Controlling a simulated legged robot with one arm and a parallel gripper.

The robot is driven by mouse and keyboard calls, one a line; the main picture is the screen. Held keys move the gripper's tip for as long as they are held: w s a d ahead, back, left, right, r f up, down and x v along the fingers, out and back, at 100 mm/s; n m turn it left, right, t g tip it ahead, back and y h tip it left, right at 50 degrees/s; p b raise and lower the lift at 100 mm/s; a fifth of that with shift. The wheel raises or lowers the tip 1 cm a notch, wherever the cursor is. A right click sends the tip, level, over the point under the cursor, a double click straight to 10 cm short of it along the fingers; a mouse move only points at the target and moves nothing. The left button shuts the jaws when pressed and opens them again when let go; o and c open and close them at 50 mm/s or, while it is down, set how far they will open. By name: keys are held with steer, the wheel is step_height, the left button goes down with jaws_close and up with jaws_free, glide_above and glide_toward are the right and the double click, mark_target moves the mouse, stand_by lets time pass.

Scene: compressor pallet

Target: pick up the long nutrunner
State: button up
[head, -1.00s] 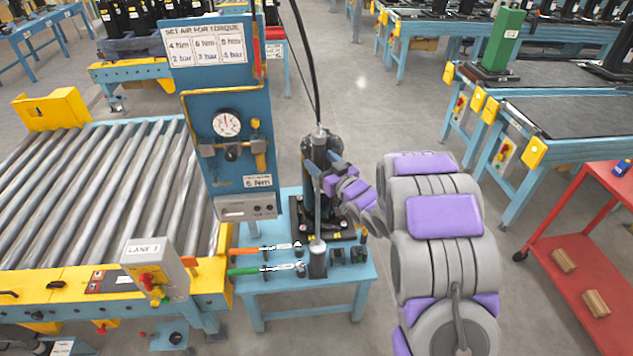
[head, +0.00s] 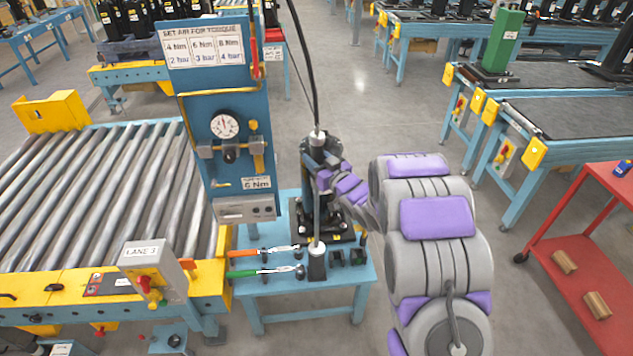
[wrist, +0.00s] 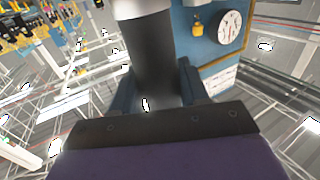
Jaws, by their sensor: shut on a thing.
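The long nutrunner (head: 317,215) stands upright at the blue stand (head: 290,285), with a thin grey shaft and a dark upper body. A black hose rises from its top. Its lower end meets a dark cylindrical holder (head: 317,268); I cannot tell whether it is seated inside. My gripper (head: 318,172) is shut on the upper body, reaching in from the right. In the wrist view, my two blue fingers (wrist: 155,92) flank the nutrunner's dark grey cylinder (wrist: 160,65), which has a paler top. The exact contact is partly hidden.
A blue panel (head: 240,110) with a gauge stands just left. Orange-handled (head: 265,250) and green-handled (head: 262,271) tools lie on the stand. A black compressor-like unit (head: 300,218) sits close behind the nutrunner. A roller conveyor (head: 90,190) is left; a red cart (head: 590,240) is right.

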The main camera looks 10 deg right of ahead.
jaws_close()
steer(key=shift+r, duration=0.1)
stand_by(0.3)
